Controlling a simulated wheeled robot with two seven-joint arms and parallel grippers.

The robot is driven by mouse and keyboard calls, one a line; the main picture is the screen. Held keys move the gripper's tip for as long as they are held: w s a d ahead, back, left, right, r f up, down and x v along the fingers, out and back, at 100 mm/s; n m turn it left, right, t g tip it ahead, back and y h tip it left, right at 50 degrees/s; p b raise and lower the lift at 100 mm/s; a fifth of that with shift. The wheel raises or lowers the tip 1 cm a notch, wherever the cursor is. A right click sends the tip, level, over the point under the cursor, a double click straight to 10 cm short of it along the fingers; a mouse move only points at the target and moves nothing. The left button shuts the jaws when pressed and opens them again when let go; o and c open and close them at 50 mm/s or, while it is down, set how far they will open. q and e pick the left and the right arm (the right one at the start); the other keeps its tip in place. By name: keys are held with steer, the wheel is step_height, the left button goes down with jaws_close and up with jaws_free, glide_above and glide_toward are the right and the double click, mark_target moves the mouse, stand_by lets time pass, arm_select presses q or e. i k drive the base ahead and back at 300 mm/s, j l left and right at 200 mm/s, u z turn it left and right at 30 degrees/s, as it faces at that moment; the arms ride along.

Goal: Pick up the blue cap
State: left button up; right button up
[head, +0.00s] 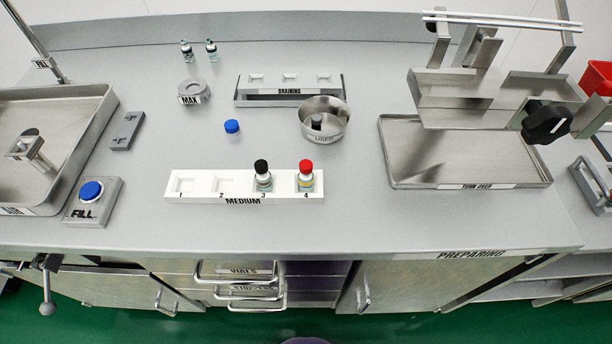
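The blue cap (232,126) sits by itself on the grey counter, left of the middle. It stands behind the white MEDIUM rack (212,196) and in front of the grey MAX ring (193,91). Open counter surrounds it. Neither of my grippers shows in the head view.
The rack holds a black-capped vial (262,174) and a red-capped vial (305,175). A metal USED bowl (338,123) and DRAINING rack (245,99) stand right of the cap. The FILL box (108,197) has a blue button. A TURN OVER tray (400,165) is right.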

mark_target(231, 128)
steer(key=k+j+z, duration=0.1)
steer(key=j+z, duration=0.2)
steer(key=k+j+z, duration=0.15)
steer(key=j+z, duration=0.15)
steer(key=j, duration=0.15)
steer(key=k+j+z, duration=0.25)
steer(key=i+j, duration=0.1)
